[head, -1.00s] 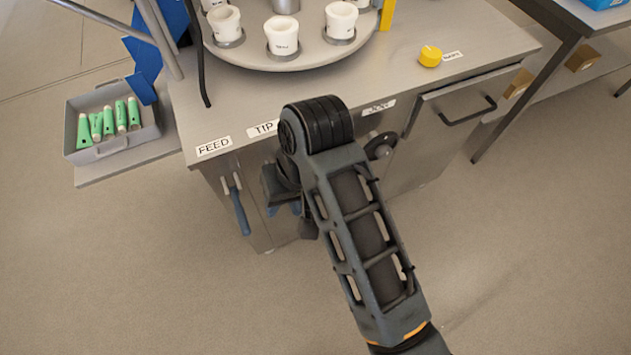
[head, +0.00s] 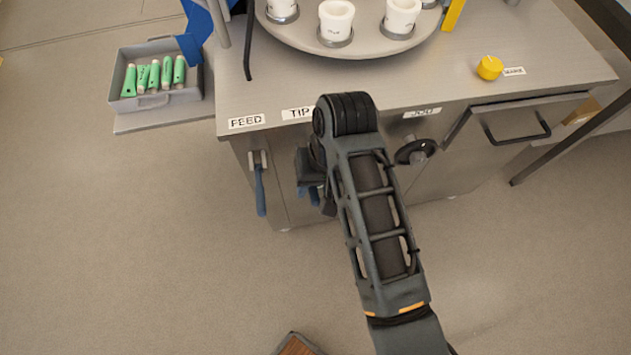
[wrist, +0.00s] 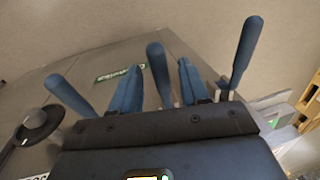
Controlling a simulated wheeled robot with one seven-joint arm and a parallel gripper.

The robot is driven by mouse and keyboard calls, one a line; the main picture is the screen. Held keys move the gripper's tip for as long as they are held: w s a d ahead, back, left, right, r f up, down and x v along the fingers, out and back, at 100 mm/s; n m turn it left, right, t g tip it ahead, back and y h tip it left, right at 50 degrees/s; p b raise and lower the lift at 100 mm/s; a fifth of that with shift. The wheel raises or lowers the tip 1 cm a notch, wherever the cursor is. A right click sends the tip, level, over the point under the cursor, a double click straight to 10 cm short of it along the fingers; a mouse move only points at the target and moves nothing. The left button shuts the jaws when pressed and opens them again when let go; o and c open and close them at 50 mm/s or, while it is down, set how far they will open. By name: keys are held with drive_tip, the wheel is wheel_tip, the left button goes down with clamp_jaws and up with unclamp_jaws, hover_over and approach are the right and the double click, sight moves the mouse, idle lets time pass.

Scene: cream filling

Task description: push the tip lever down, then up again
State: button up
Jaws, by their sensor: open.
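The tip lever (wrist: 156,58) is a blue handle, seen in the wrist view between the two blue fingers of my gripper (wrist: 157,72). My gripper is open, with one finger on each side of the lever; I cannot tell whether either finger touches it. In the head view my gripper (head: 309,192) is at the cabinet front below the TIP label (head: 298,113), and my arm largely hides the tip lever there. The feed lever (head: 261,190) hangs down to the left below the FEED label (head: 247,121); it also shows at right in the wrist view (wrist: 244,50).
Another blue lever (wrist: 70,95) and a dark handwheel (wrist: 38,122) are at left in the wrist view. The handwheel (head: 416,151) is right of my arm. A turntable with white cups (head: 360,48), a yellow knob (head: 489,67) and a grey tray of green tubes (head: 190,94) are nearby.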

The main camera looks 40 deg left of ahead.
drive_tip(key=shift+c, duration=0.3)
clamp_jaws()
idle(0.4)
